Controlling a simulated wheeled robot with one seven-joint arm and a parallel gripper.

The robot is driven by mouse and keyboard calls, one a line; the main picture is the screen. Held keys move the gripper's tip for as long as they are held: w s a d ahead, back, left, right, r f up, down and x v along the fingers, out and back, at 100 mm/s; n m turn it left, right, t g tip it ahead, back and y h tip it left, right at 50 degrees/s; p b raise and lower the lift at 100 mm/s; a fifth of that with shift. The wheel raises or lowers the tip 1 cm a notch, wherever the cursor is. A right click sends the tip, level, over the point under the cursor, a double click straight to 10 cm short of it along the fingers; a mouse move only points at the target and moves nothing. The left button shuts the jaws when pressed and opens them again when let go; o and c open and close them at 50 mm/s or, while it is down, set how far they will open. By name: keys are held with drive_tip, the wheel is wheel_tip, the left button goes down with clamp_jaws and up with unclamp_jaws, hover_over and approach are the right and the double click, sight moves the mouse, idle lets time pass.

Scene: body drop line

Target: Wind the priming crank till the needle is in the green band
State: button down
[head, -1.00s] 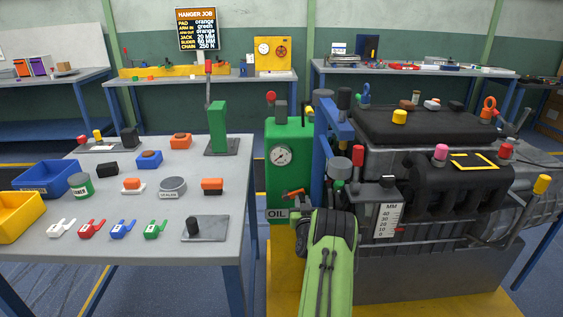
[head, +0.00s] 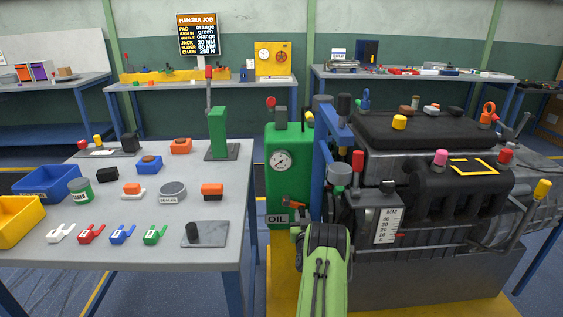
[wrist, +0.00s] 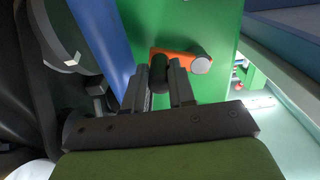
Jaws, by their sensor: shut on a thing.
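The green oil unit (head: 280,188), marked OIL, stands left of the engine. Its round white gauge (head: 280,160) faces me. The needle and any green band are too small to read. The orange priming crank (head: 292,203) is low on the unit's front. In the wrist view the crank (wrist: 182,56) lies across the green face, with a pale round hub (wrist: 200,65) at its right end and a dark handle (wrist: 159,72) at its left. My gripper (wrist: 159,68) is shut on that handle, one finger each side. My arm hides most of the gripper in the head view.
A blue post (head: 322,150) stands close right of the oil unit; it runs beside my fingers in the wrist view (wrist: 92,40). The engine (head: 430,150) fills the right. A grey bench (head: 120,240) with several small parts is on the left, a gap away.

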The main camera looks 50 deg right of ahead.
drive_tip(key=shift+w+a+f, duration=0.35)
drive_tip(key=shift+w+f, duration=0.1)
drive_tip(key=shift+f, duration=0.1)
drive_tip(key=shift+w+a+f, duration=0.3)
drive_tip(key=shift+w+f, duration=0.15)
drive_tip(key=shift+f, duration=0.1)
